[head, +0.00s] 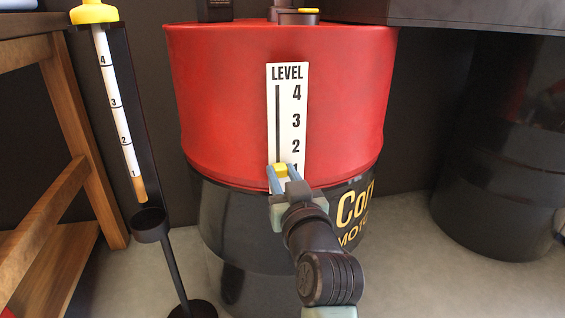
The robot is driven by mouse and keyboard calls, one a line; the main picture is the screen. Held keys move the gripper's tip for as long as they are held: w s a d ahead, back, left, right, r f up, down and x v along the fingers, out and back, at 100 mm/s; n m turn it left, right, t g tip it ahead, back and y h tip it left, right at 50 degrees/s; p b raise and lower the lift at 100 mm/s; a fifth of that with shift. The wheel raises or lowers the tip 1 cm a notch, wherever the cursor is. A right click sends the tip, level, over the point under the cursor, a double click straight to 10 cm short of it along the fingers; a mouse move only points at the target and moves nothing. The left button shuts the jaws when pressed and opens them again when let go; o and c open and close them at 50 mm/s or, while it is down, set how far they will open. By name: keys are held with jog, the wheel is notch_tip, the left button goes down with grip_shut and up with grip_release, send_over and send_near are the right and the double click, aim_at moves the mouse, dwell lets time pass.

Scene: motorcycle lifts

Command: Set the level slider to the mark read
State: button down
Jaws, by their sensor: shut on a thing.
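A white level scale (289,110) marked LEVEL with 4, 3, 2 and a partly covered 1 is on the front of a red and black drum (225,100). Its yellow slider (281,169) sits low, near the 1. My gripper (284,178) is shut on the slider, with a blue-grey finger on each side. The scale's bottom end is hidden behind my gripper. On the left a white dipstick (118,110) with a yellow cap (94,12) hangs upright, slightly tilted, in a dark stand (150,225). It is marked 4 to 1 downward. Its brown stain (139,189) covers the tip, with its top edge about at the 1.
A wooden bench frame (70,150) stands at the far left. A dark cabinet or worktop (470,14) overhangs at the upper right, with a dark drum (500,130) below it. Grey floor (420,260) is clear at the lower right.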

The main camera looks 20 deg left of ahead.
jog(key=shift+f, duration=0.85)
jog(key=c, duration=0.6)
grip_release()
jog(key=shift+r, duration=0.1)
jog(key=p+v, duration=0.4)
jog(key=v, duration=0.9)
